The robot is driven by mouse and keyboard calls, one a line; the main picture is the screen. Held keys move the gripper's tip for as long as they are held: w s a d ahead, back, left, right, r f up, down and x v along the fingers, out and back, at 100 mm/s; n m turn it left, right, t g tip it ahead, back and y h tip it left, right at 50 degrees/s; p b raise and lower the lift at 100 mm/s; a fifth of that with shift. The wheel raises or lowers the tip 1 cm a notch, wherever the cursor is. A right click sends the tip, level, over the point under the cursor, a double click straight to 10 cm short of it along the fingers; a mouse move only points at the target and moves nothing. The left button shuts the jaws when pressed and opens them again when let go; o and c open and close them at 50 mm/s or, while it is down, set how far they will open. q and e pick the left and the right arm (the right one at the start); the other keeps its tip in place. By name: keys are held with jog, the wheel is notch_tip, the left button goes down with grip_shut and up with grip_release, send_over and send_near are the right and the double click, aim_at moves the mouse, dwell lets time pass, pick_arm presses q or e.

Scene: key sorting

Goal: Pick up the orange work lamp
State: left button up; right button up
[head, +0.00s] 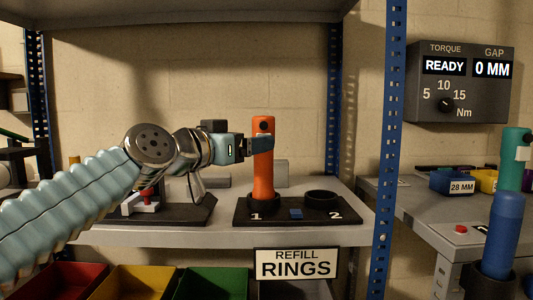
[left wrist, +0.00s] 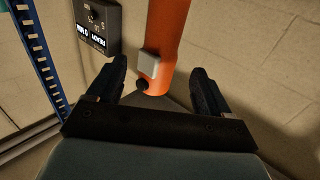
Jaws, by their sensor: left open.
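The orange work lamp (head: 264,177) stands upright in the holder marked 1 on a black base plate (head: 290,213) on the shelf. It also shows in the left wrist view (left wrist: 167,38), with a grey square block and a dark round knob on its side. My left gripper (head: 258,145) is level with the lamp's upper part, coming from the left. In the left wrist view my left gripper (left wrist: 160,80) is open, with one finger on each side of the lamp; I cannot tell whether either touches it. My right gripper is not in view.
A blue shelf post (head: 388,130) stands to the right. A blue cylinder (head: 501,235) and a green one (head: 514,165) stand farther right. Coloured bins (head: 212,283) sit below.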

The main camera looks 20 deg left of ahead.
aim_at(268, 133)
pick_arm(q)
jog(key=p+x, duration=0.1)
jog(key=x, duration=0.1)
jog(key=p+x, duration=0.2)
jog(key=r+p+x, duration=0.1)
jog(key=p+x, duration=0.1)
jog(key=x, duration=0.1)
jog(key=shift+r, duration=0.1)
jog(key=shift+w+d+f, duration=0.15)
jog(key=shift+w+f, duration=0.05)
jog(key=shift+w, duration=0.05)
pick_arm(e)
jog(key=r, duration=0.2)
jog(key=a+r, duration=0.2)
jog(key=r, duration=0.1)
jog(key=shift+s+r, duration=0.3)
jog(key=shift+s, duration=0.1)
pick_arm(q)
jog(key=shift+c, duration=0.3)
grip_shut()
